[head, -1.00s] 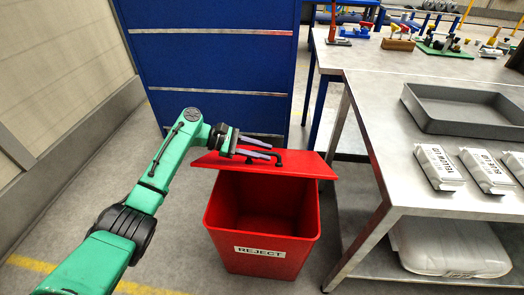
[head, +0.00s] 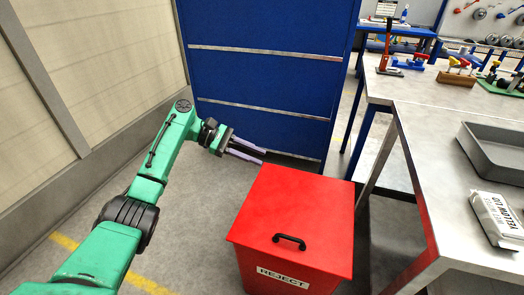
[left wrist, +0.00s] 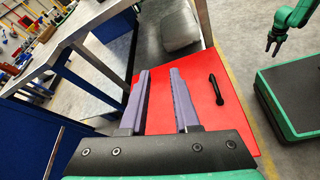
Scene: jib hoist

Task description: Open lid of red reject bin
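The red reject bin (head: 300,278) stands on the floor in the head view, with its REJECT label at the front. Its flat red lid (head: 295,208) lies down over the top, so the inside is hidden. A black handle (head: 289,241) is near the lid's front edge; it also shows in the left wrist view (left wrist: 216,90). My left gripper (head: 264,157) is open and empty, beyond the lid's far left corner and apart from the handle. In the left wrist view its two fingers (left wrist: 159,72) stand apart over the lid. My right gripper (left wrist: 274,44) shows small there, open and empty.
A blue cabinet (head: 265,75) stands behind the bin. A steel table (head: 430,185) is close on the right, with a grey tray (head: 490,158) and a white packet (head: 494,218). Bare floor (head: 190,215) lies left of the bin.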

